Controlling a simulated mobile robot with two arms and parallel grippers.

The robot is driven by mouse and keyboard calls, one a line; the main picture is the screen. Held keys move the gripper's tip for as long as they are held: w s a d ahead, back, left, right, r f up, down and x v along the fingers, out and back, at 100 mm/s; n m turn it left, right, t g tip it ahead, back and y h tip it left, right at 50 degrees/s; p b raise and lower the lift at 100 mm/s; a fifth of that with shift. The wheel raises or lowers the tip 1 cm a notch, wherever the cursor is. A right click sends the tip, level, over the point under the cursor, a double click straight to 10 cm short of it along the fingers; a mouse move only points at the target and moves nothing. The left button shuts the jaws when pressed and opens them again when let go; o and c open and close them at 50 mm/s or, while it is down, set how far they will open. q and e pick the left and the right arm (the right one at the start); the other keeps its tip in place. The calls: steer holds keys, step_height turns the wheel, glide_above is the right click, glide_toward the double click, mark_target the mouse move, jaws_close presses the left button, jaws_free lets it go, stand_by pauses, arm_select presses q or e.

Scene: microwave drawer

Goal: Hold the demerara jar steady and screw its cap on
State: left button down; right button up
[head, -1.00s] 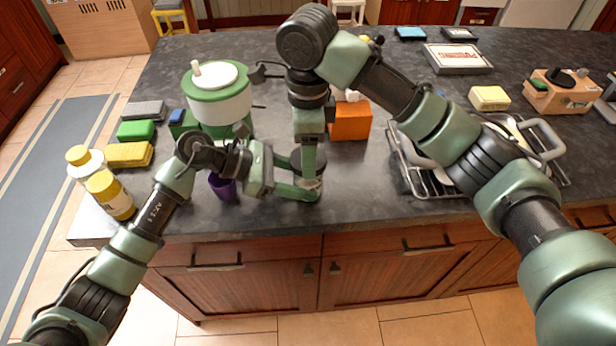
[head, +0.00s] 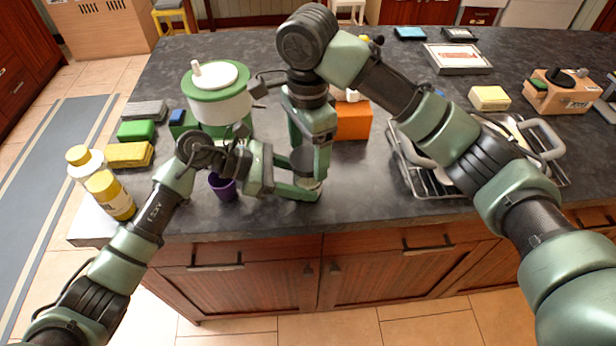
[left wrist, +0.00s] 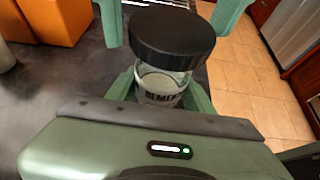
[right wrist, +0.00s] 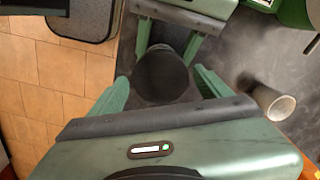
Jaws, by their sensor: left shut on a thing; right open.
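The demerara jar (left wrist: 163,92) is a clear glass jar with a dark-lettered label, upright near the counter's front edge. A wide black cap (left wrist: 172,38) sits on its top; whether it is threaded tight I cannot tell. The cap also shows in the head view (head: 303,160) and the right wrist view (right wrist: 162,75). My left gripper (head: 306,187) is shut on the jar body from the left side. My right gripper (head: 308,160) points down from above, its fingers open on either side of the cap with gaps. The jar body is mostly hidden in the head view.
A purple cup (head: 222,187) stands left of the jar. An orange box (head: 353,121) and a green-and-white pot (head: 219,97) stand behind. A wire dish rack (head: 411,175) is to the right. Yellow-capped bottles (head: 110,196) stand at the left edge.

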steer(key=n, duration=1.3)
steer(key=shift+c, duration=0.2)
steer(key=c, duration=1.4)
steer(key=m, duration=1.3)
steer(key=shift+m, duration=0.3)
steer(key=m, duration=0.4)
steer(key=shift+m, duration=0.3)
steer(key=o, duration=1.4)
